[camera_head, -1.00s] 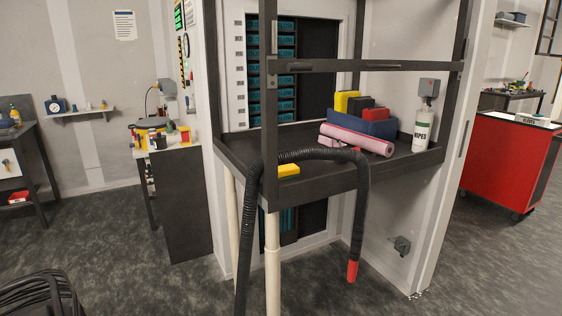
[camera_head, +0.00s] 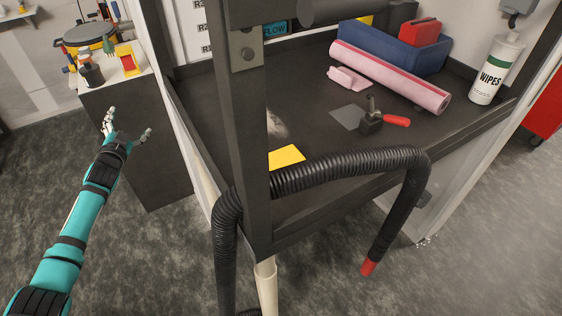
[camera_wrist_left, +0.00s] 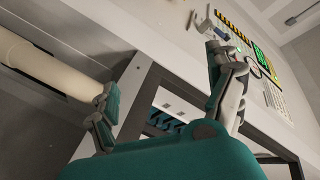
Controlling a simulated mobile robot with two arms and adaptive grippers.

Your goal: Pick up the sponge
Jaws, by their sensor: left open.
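The yellow block that looks like the sponge (camera_head: 287,157) lies on the dark bench shelf near its front edge, just right of the dark upright post. The post and the black hose in front hide part of it. My left gripper (camera_head: 127,128) is open and empty, left of the bench frame and well apart from the sponge, with the post between them. In the left wrist view the open fingers (camera_wrist_left: 165,75) have nothing between them, and the sponge does not show. My right gripper is not in view.
The black hose (camera_head: 330,168) arches over the shelf's front edge, beside the dark post (camera_head: 243,130). Behind are a pink roll (camera_head: 390,78), a blue bin (camera_head: 432,55), a red-handled tool (camera_head: 372,120) and a wipes bottle (camera_head: 490,75). The shelf's middle is mostly clear.

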